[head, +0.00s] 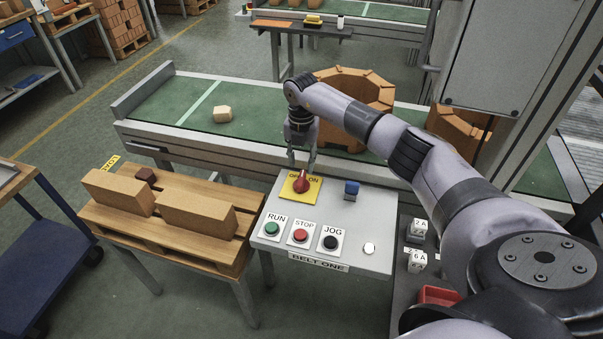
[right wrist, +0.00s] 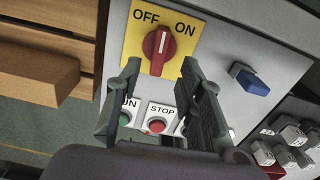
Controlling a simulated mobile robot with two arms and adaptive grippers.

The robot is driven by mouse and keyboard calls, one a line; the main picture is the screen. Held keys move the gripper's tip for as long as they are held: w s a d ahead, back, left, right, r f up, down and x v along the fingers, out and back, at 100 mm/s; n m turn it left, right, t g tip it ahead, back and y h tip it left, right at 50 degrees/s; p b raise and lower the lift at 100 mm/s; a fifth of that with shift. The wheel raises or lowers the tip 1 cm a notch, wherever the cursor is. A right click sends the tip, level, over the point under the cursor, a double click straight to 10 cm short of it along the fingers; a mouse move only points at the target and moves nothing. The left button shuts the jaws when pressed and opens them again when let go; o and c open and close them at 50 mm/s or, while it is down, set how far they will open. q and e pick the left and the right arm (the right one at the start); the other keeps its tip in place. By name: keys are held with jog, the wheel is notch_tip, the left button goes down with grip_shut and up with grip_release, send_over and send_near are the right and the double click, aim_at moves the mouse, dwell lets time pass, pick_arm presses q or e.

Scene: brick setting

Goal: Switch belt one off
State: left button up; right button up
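The belt one panel (head: 349,205) is a light grey sloped box with a "BELT ONE" label. On it a red rotary switch (head: 301,182) sits on a yellow plate marked OFF and ON. In the right wrist view the red knob (right wrist: 158,50) has a white line pointing roughly up between the two words; I cannot tell which setting it is at. My right gripper (head: 302,167) is just above the switch, fingers pointing down. My left gripper is not in view.
The panel also bears a green RUN button (head: 271,228), a red STOP button (head: 300,235), a black JOG button (head: 330,242) and a blue switch (head: 352,189). A pallet table with bricks (head: 196,217) stands left. The green conveyor (head: 178,105) carries a pale block behind.

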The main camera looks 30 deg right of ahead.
aim_at(301, 178)
notch_tip(301, 178, down, 6)
jog(key=shift+r, duration=0.2)
jog(key=shift+f, duration=0.45)
jog(key=c, duration=0.8)
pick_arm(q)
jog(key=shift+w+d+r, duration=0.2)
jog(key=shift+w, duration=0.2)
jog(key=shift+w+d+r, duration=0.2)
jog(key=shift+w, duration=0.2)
pick_arm(e)
grip_shut()
